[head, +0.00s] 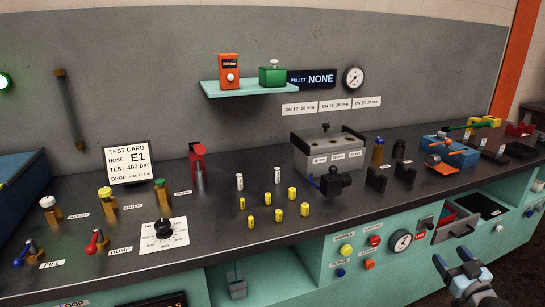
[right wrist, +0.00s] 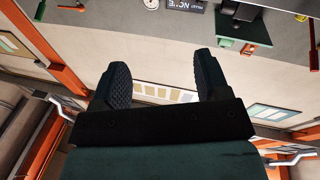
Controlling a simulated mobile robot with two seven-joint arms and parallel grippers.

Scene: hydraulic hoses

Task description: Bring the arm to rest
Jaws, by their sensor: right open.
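My right gripper (head: 467,268) shows at the lower right of the head view, in front of the bench's teal front panel. Its two fingers are apart and nothing is between them. In the right wrist view my right gripper (right wrist: 160,85) also shows open and empty, its ridged finger pads apart, with the far wall and ceiling beams behind. It touches nothing that I can see. My left gripper is not in view.
The dark bench top (head: 330,222) carries several yellow and silver fittings, a grey block (head: 328,152), a test card (head: 129,161) and valves at the left. An open drawer (head: 457,228) juts out near my right gripper. A teal shelf (head: 255,90) hangs on the back wall.

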